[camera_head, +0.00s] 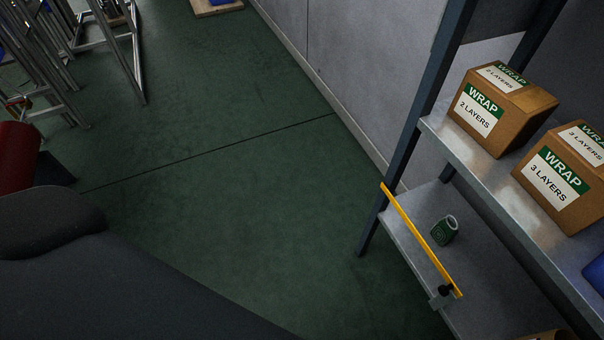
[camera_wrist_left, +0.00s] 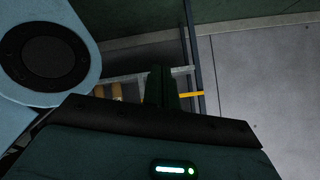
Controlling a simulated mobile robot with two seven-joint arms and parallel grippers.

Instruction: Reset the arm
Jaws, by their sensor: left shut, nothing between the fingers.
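In the left wrist view my left gripper (camera_wrist_left: 161,88) shows as dark fingers held together, with nothing between them. It points toward a shelf edge and a yellow strip that show small beyond it. The gap from the fingertips to the shelf is hard to judge. Neither gripper shows in the head view, and my right gripper is in no view.
A metal shelf rack (camera_head: 397,150) stands at the right. Its upper shelf holds two brown WRAP boxes (camera_head: 503,108) (camera_head: 563,178). The lower shelf holds a green tin (camera_head: 444,231) behind a yellow bar (camera_head: 420,237). Metal frames (camera_head: 135,60) stand at upper left. Green floor between is clear.

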